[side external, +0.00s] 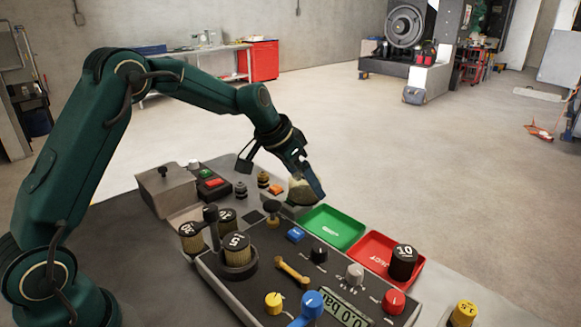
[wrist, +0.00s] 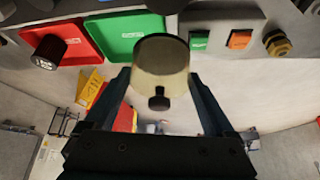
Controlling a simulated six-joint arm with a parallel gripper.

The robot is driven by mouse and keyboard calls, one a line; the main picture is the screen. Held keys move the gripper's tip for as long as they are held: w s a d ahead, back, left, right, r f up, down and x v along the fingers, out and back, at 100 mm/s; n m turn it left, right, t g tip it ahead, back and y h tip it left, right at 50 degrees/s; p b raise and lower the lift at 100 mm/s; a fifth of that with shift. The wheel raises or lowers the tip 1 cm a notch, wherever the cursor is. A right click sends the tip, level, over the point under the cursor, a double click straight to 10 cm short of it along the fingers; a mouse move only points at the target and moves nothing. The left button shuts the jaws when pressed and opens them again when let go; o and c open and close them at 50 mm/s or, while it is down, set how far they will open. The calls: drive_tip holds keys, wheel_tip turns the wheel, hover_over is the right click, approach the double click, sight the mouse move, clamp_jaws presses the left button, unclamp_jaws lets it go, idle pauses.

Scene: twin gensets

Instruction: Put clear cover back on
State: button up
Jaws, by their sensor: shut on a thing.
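My gripper (side external: 304,182) is shut on a pale, see-through cover (side external: 299,193), held above the rear of the bench beside the green tray. In the wrist view my gripper (wrist: 159,76) has a finger on each side of the cover (wrist: 160,62). There the cover looks like a short, yellowish, rounded cup with a darker round face and a small black knob (wrist: 159,98). Its underside and any gap to the surface below are hard to judge. A small box with a red button (side external: 214,183) stands to the left, with no cover visible over it.
The green tray (side external: 331,228) looks empty. A black weight marked 10 (side external: 403,262) stands in the red tray (side external: 372,250). An orange switch (side external: 276,189) and brass fittings (side external: 263,180) lie left of my gripper. The control panel (side external: 318,268) with knobs fills the front.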

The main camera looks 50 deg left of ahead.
drive_tip(key=s+a+r, duration=0.2)
drive_tip(key=a+r, duration=0.1)
drive_tip(key=a, duration=0.1)
wheel_tip(320, 180, up, 7)
drive_tip(key=m+g+h, duration=0.5)
drive_tip(key=m+g, duration=0.1)
drive_tip(key=m, duration=1.1)
hover_over(237, 242)
drive_tip(key=shift+a+f, duration=0.15)
drive_tip(key=shift+f, duration=2.6)
drive_tip(key=shift+a+f, duration=0.15)
drive_tip(key=shift+f, duration=2.55)
drive_tip(key=shift+f, duration=0.15)
drive_tip(key=o, duration=1.1)
